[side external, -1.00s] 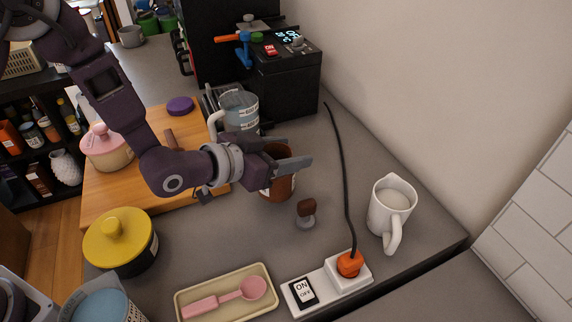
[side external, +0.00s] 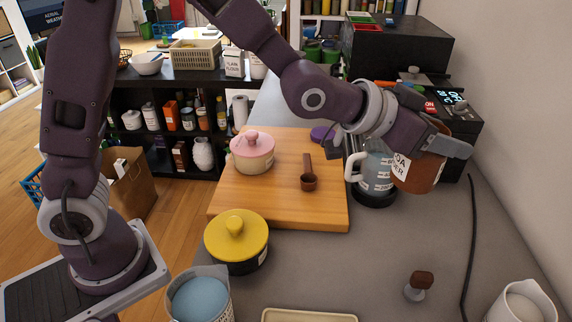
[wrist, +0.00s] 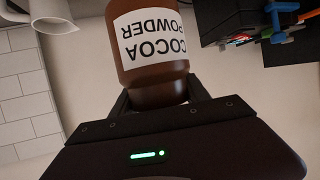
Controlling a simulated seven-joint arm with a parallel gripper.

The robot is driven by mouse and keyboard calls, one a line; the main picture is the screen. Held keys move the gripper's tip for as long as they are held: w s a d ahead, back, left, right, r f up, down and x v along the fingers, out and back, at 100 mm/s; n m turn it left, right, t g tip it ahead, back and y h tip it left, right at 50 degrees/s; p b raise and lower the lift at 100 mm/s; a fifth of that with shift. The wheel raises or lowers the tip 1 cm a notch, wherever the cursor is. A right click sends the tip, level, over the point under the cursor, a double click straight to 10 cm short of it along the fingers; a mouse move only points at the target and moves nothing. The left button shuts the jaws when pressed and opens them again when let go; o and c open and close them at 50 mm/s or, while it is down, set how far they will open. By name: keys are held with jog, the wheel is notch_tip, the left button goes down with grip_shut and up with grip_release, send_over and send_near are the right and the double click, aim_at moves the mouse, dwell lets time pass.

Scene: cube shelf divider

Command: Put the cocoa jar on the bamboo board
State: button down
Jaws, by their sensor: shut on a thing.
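The cocoa jar (side external: 421,172) is a brown jar with a white label, and my gripper (side external: 437,138) is shut on it. It is held up at the right, in front of the black machine and beside the glass kettle. In the wrist view the jar (wrist: 152,75) sits between the fingers with its "COCOA POWDER" label showing upside down. The bamboo board (side external: 255,203) lies on the counter to the left of the jar. On it are a pink-lidded pot (side external: 252,155), a brown scoop (side external: 308,178) and a purple lid (side external: 323,134).
The glass kettle (side external: 378,172) stands between the board and the jar. A yellow-lidded pot (side external: 236,238) stands just in front of the board. A white jug (side external: 522,303) and a small brown-topped stamp (side external: 419,284) are at the front right. The board's front right part is clear.

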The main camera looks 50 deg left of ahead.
jog(key=w+a+r+n+y, duration=0.1)
jog(key=w+a, duration=0.2)
jog(key=a, duration=0.4)
jog(key=w+a+n+y, duration=0.1)
jog(key=w+a, duration=0.2)
jog(key=a, duration=0.3)
jog(key=s+a+f+n+t+y, duration=0.1)
jog(key=a+n+y, duration=0.1)
jog(key=a, duration=1.5)
jog(key=s+a+n+t+y, duration=0.1)
jog(key=s+a+y, duration=0.1)
jog(key=a, duration=1.4)
jog(key=f, duration=1.5)
jog(key=shift+a+f, duration=0.1)
jog(key=shift+a, duration=0.15)
jog(key=shift+f, duration=0.1)
jog(key=c, duration=0.6)
grip_release()
jog(key=shift+o, duration=0.2)
